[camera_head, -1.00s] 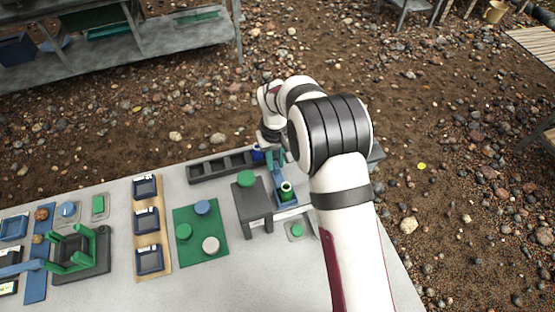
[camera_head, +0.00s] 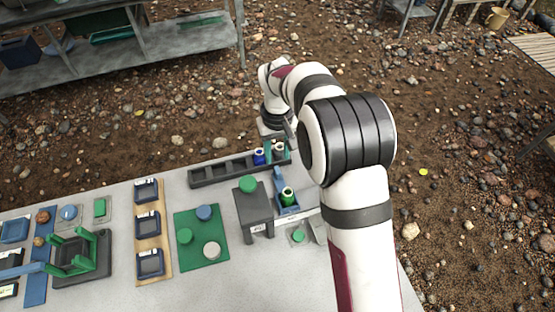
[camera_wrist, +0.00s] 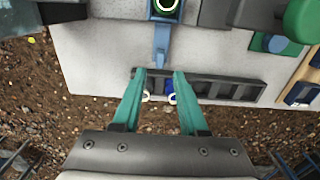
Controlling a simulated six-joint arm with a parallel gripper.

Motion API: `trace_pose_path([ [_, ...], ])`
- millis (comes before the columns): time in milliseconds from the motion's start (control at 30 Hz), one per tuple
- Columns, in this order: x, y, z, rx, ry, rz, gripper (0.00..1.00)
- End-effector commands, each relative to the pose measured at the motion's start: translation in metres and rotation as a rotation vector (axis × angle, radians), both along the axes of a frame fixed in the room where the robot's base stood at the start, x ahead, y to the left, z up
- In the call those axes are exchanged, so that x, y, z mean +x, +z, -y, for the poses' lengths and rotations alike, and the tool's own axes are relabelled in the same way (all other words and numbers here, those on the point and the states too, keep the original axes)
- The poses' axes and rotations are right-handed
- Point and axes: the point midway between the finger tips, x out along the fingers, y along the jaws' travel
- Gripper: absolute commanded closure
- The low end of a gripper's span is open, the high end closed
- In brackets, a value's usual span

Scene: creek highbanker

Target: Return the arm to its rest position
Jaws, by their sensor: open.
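My gripper (camera_head: 278,150) is at the far edge of the table, above the right end of a dark slotted rack (camera_head: 205,175). In the wrist view my gripper (camera_wrist: 158,78) shows two teal fingers spread apart with nothing held between them. Beyond the fingertips lie the rack (camera_wrist: 225,88) and two small vials, one blue (camera_wrist: 171,97) and one with a pale rim (camera_wrist: 146,96). In the head view the blue vial (camera_head: 259,156) stands in the rack, and the pale-rimmed vial beside it is partly covered by the fingers.
A green cup (camera_head: 288,196) stands in a blue holder near a dark grey block (camera_head: 253,212) with a green knob. A green mat (camera_head: 202,250) with round pieces, a wooden strip (camera_head: 152,274) of dark trays and a green cradle (camera_head: 76,256) lie left. Pebbly ground lies beyond the table.

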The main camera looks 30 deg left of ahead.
Motion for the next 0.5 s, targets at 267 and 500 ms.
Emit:
trace_pose_path([
  [267,-0.0001,0.0086,0.0001,0.000,0.000,0.000,0.57],
  [500,0.0001,0.0095,0.0013,0.000,-0.004,0.000,0.57],
])
